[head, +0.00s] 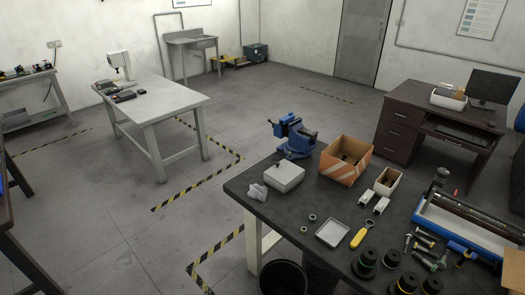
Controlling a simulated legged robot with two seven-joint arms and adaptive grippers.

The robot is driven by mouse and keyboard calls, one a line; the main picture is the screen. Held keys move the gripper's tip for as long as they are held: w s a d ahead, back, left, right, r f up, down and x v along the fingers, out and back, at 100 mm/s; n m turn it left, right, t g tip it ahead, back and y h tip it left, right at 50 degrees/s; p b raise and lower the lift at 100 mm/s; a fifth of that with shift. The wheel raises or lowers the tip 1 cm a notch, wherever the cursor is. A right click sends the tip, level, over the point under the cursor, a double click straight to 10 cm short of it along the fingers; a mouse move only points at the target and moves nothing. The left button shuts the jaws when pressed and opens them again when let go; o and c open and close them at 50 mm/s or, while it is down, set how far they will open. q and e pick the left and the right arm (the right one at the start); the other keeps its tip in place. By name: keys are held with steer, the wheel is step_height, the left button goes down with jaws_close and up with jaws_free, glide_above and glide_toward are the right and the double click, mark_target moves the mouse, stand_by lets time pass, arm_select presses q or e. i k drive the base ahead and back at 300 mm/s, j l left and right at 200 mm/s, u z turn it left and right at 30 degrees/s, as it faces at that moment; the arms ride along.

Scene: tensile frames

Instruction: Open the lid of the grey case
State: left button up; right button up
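A light grey case (284,178) sits near the far left part of the dark workbench (290,216). Its top looks flat and closed. A small pale lumpy object (258,191) lies beside its left side; I cannot tell whether they touch. A blue vise (294,138) stands just behind the case, and an open cardboard box (345,160) is to its right. Neither of my grippers shows in the head view.
A shallow open tray (331,232), a yellow-handled tool (362,235), black weights (367,264) and bolts (425,240) lie on the bench. A black bin (283,277) stands at its front. A white table (165,105) is at the left, with open floor between.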

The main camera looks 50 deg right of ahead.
mark_target(284, 172)
steer(key=i+z, duration=0.15)
steer(key=i, duration=0.35)
steer(key=i+j+z, duration=0.15)
steer(key=i, duration=0.3)
steer(key=i+j+z, duration=0.15)
steer(key=i, duration=0.35)
steer(key=i+z, duration=0.2)
steer(key=z, duration=0.2)
steer(key=i+z, duration=0.15)
steer(key=z, duration=0.3)
steer(key=i+j+z, duration=0.15)
steer(key=z, duration=0.25)
steer(key=i+j+z, duration=0.15)
steer(key=z, duration=0.25)
steer(key=i+j+z, duration=0.15)
steer(key=z, duration=0.3)
